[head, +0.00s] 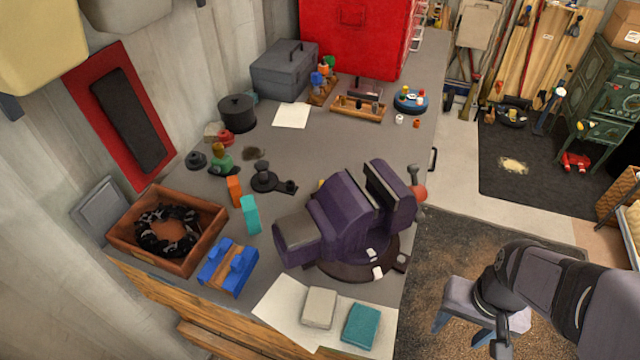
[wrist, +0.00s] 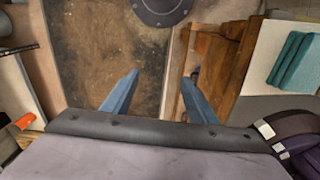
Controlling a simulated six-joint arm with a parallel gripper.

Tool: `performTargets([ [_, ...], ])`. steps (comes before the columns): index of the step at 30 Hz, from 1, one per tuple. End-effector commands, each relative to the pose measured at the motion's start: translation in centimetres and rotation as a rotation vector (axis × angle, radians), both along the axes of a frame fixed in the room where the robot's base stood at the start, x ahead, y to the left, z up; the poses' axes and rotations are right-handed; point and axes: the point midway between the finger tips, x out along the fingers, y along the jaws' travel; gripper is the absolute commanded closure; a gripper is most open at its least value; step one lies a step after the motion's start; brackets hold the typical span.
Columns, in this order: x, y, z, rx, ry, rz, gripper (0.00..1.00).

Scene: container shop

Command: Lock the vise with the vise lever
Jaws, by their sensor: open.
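The purple vise (head: 335,220) stands at the front right of the workbench, on a dark round base. A part of it shows at the lower right of the wrist view (wrist: 300,160). A reddish knob (head: 418,193), which looks like part of the vise lever, shows at the vise's right side by the bench edge. The rest of the lever is hidden or hard to make out. My gripper (head: 468,338) is off the bench, to the right of and below the vise in the head view. Its blue fingers are apart and empty in the wrist view (wrist: 160,80), above the floor.
A white sheet (head: 276,308) with a beige block (head: 320,307) and a teal block (head: 360,325) lies in front of the vise. A blue block (head: 228,268) and a wooden box (head: 195,262) stand left. The brown floor mat (head: 450,230) beside the bench is mostly clear.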

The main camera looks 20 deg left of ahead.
Motion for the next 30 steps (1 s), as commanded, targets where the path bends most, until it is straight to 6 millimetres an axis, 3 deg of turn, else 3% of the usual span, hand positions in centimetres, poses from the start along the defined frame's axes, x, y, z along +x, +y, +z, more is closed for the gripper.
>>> performTargets([
  [5,4.9,0.5,1.1,0.067,-0.088,-0.284,0.47],
  [8,9.3,0.8,2.5,0.145,-0.157,-0.539,0.47],
  [12,17.1,1.3,5.8,0.299,-0.246,-0.889,0.47],
  [15,21.4,2.8,8.2,0.371,-0.267,-0.951,0.47],
  [17,23.4,4.2,9.5,0.387,-0.27,-0.9,0.47],
  [21,26.3,9.3,11.6,0.348,-0.257,-0.56,0.47],
  [30,26.8,20.7,13.2,0.183,-0.192,0.411,0.47],
])
